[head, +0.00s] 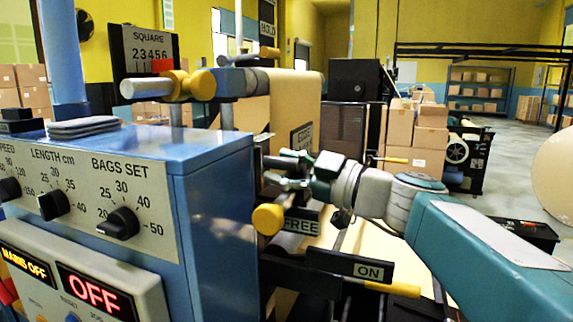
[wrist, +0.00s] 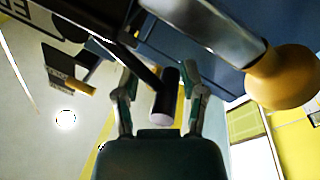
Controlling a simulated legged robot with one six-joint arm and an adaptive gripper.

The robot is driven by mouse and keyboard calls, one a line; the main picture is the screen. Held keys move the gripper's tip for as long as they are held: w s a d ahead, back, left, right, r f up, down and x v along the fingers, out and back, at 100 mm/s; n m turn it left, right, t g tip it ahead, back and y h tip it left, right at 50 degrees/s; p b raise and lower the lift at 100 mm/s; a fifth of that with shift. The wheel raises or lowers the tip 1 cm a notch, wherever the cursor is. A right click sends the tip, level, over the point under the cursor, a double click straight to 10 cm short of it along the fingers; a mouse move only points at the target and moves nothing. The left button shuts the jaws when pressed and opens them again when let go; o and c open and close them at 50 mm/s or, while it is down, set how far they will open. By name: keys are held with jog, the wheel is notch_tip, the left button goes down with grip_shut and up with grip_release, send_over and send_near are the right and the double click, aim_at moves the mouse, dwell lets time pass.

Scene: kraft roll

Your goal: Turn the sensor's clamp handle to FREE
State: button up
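In the wrist view a short dark cylinder with a pale end face, apparently the clamp handle (wrist: 164,98), stands between the two fingers of my gripper (wrist: 161,78). The fingers are apart, one on each side, with a visible gap on both sides. In the head view my gripper (head: 283,168) reaches in from the right at the machine's side, just above a black FREE sign (head: 301,226). The handle cannot be made out clearly there, behind the fingers. The EDGE sign (head: 302,136) is just beyond the gripper.
A yellow knob (head: 268,218) sits below my gripper; a large yellow knob on a metal rod (wrist: 283,78) is close at right in the wrist view. An ON sign (head: 361,268) stands lower right. The blue machine cabinet (head: 212,190) fills the left. A HOLD sign (head: 267,18) is high up.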

dwell(0.3)
jog(key=shift+d, duration=0.3)
jog(key=v, duration=1.1)
jog(key=shift+s, duration=0.25)
jog(key=s+a+f+m+g+h, duration=0.1)
jog(key=s+f+m+g+h, duration=0.1)
jog(key=s+f+m+h, duration=0.45)
jog(key=s+a+f+m+g+h, duration=0.1)
jog(key=f+m+g+h, duration=0.15)
jog(key=f, duration=0.75)
jog(key=s+d+f+m+h, duration=0.6)
jog(key=d+f+m+h, duration=0.1)
jog(key=f, duration=0.4)
jog(key=shift+s+d+f+m+t+h, duration=0.35)
jog(key=shift+d+m, duration=0.45)
jog(key=shift+m, duration=0.4)
